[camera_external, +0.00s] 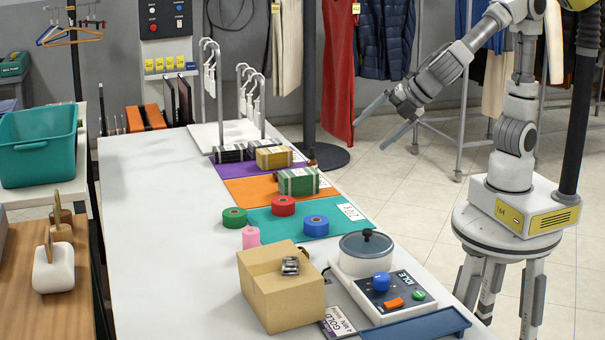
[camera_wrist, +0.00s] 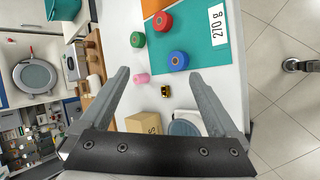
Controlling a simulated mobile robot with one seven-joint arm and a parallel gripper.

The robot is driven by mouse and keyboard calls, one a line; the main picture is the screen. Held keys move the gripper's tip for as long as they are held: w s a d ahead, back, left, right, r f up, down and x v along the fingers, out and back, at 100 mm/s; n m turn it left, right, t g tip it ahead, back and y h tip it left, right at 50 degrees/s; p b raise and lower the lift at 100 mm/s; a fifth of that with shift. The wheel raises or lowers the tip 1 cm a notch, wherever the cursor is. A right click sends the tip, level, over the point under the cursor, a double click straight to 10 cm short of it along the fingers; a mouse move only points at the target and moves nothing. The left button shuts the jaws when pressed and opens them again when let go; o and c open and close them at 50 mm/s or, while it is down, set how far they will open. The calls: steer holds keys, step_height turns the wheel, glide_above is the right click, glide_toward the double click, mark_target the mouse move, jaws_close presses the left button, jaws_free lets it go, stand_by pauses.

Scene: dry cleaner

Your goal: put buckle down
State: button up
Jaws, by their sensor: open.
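A small metallic buckle (camera_external: 290,266) shows against the top of the cardboard box (camera_external: 283,295) in the external view. In the wrist view a small dark and yellow piece (camera_wrist: 165,91), which looks like the buckle, lies between my fingers' lines of sight, just beyond the box (camera_wrist: 145,123). I cannot tell exactly how it rests. My gripper (camera_external: 385,120) is open and empty, raised at the table's right side, well away from the buckle. Its two fingers show spread wide in the wrist view (camera_wrist: 160,85).
Behind the box stand a pink roll (camera_external: 251,238) and green, red and blue rolls around the teal mat (camera_external: 268,226). A scale-like device with a lidded pot (camera_external: 366,254) and a blue tray (camera_external: 415,325) are right of the box. The table's left side (camera_external: 160,240) is clear.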

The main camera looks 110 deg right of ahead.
steer(key=s+a+r+m+y, duration=0.1)
steer(key=s+a+m+y, duration=0.1)
steer(key=s+m, duration=0.4)
steer(key=s+a+m+g+y, duration=0.1)
steer(key=s+a+m+y, duration=0.1)
steer(key=s+m, duration=0.5)
steer(key=s+y, duration=0.1)
steer(key=s, duration=0.4)
steer(key=shift+s+r+y, duration=0.2)
steer(key=shift+r+y, duration=0.1)
steer(key=shift+r, duration=0.1)
step_height(320, 180, up, 8)
steer(key=p, duration=0.7)
steer(key=shift+f+p, duration=0.1)
steer(key=shift+p, duration=0.25)
steer(key=shift+c, duration=0.3)
steer(key=shift+f, duration=0.2)
